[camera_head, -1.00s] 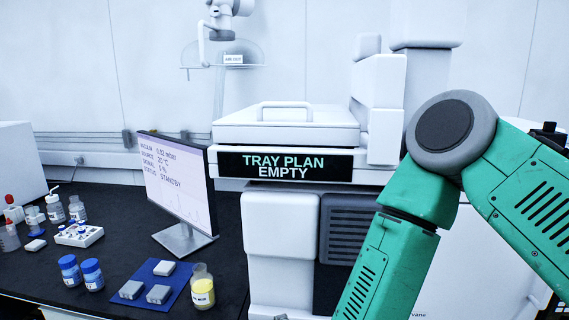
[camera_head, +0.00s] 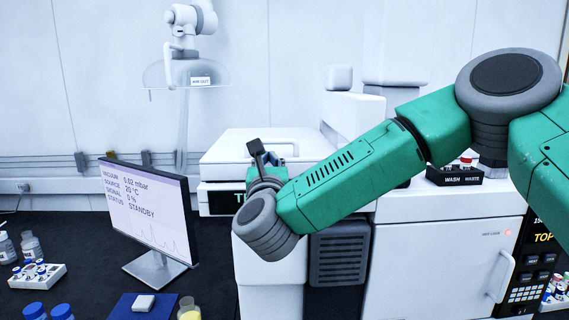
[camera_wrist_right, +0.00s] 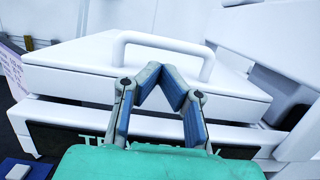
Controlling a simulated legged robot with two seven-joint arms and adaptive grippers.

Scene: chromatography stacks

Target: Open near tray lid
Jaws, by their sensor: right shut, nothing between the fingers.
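The near tray lid (camera_head: 225,148) is a flat white lid with a raised bar handle (camera_head: 287,142), lying closed on the white instrument. The wrist view shows the lid (camera_wrist_right: 70,75) and its arched handle (camera_wrist_right: 165,40) just beyond my fingers. My right gripper (camera_head: 262,160) is in front of the lid, hiding part of the handle and of the black "TRAY PLAN" sign (camera_head: 222,199). In the wrist view my right gripper (camera_wrist_right: 166,72) is shut and empty, its tips below the handle in the picture. I cannot tell whether they touch the lid. My left gripper is out of view.
A monitor (camera_head: 148,215) stands left of the instrument on the black bench. Bottles, a white vial rack (camera_head: 38,278) and a blue mat (camera_head: 125,308) lie at the lower left. A black wash/waste holder (camera_head: 455,178) stands at the right. White blocks rise right of the lid.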

